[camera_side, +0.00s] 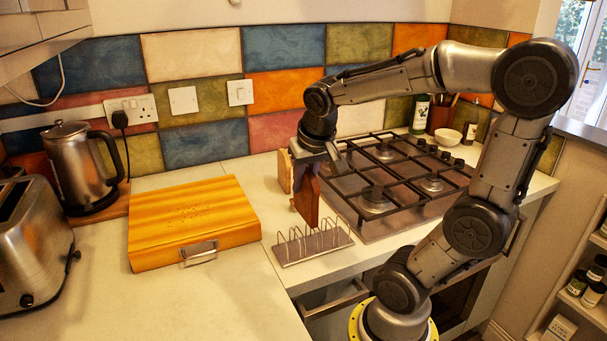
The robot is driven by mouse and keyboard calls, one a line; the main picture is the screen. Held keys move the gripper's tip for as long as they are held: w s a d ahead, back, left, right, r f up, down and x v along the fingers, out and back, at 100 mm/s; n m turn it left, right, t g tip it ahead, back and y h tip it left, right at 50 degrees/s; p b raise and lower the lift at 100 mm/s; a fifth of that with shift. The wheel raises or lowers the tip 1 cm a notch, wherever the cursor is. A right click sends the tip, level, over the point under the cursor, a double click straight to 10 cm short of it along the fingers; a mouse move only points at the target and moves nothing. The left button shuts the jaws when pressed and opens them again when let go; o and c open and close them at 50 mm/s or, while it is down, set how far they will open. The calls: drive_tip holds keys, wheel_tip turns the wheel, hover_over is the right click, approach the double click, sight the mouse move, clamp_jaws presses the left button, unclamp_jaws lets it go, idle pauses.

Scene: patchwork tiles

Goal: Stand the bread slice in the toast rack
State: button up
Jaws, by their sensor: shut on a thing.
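The toast rack (314,252) stands on the counter left of the hob, a flat base with a row of upright wire loops. My gripper (318,158) is above and behind the rack, pointing down, shut on the brown bread slice (306,201). The slice hangs upright, slightly tilted, with its lower edge close to the tops of the rear wires in the picture. I cannot tell whether it is above the rack or behind it. The gripper hides the slice's top.
A wooden bread bin (190,221) lies left of the rack. The hob (400,190) is close on the right. A tan upright thing (284,172) stands behind the slice. A kettle (80,165) and toaster (32,245) are at far left. The front counter is clear.

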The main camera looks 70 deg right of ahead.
sight(304, 212)
drive_tip(key=shift+f, duration=4)
drive_tip(key=o, duration=0.8)
drive_tip(key=shift+o, duration=0.2)
